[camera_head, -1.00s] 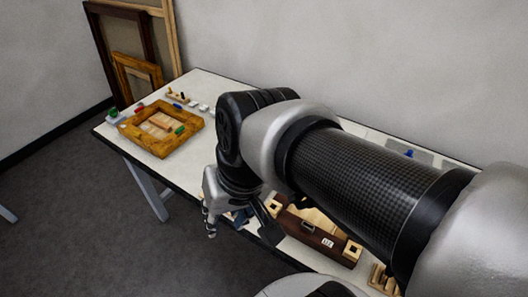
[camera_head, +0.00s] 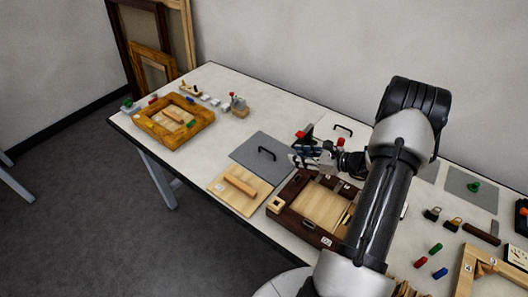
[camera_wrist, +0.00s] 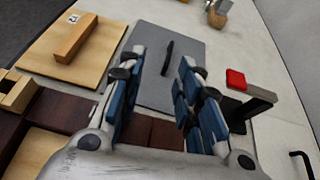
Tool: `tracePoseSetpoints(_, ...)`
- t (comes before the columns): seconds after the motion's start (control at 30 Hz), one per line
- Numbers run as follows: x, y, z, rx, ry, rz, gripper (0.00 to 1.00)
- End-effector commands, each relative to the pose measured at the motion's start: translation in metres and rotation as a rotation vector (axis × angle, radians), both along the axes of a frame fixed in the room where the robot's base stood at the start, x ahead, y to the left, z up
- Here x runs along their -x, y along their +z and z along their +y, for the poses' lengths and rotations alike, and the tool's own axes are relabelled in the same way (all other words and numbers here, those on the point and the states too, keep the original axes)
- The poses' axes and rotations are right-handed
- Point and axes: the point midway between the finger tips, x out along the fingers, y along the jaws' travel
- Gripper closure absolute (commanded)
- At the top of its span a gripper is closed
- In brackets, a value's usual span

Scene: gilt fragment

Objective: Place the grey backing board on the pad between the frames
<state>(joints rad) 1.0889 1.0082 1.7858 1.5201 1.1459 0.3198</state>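The grey backing board (camera_head: 247,151) lies flat on the table between the golden frame (camera_head: 146,123) and the dark brown frame (camera_head: 283,214). Its black bar handle (camera_head: 267,153) stands up from its middle. In the wrist view the board (camera_wrist: 188,42) is ahead, with its handle (camera_wrist: 167,57) seen between my fingers. My gripper (camera_head: 298,156) is open and empty, above the table by the board's right corner; its blue-padded fingers (camera_wrist: 163,62) are apart. I cannot tell whether a pad lies under the board.
A wooden board with a bar handle (camera_head: 226,193) lies left of the dark frame. A red-topped dark clamp (camera_wrist: 237,80) stands close to my right finger. A grey mat (camera_head: 459,184) with a green knob lies at the right. Small blocks stand behind the golden frame.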

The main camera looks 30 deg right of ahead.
Motion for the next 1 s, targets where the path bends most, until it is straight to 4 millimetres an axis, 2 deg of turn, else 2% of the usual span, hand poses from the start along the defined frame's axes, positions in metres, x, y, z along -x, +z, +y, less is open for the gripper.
tracePoseSetpoints(0.03, 0.005, -0.01, -0.01, -0.027, -0.043, 0.0, 0.68)
tracePoseSetpoints(0.1, 0.008, -0.019, -0.019, -0.048, -0.083, -0.002, 0.68)
tracePoseSetpoints(0.2, 0.003, -0.027, -0.022, -0.062, -0.105, -0.003, 0.68)
tracePoseSetpoints(0.7, -0.085, -0.066, 0.006, -0.06, -0.103, -0.002, 0.68)
tracePoseSetpoints(1.0, -0.102, -0.072, 0.012, -0.061, -0.104, -0.002, 0.68)
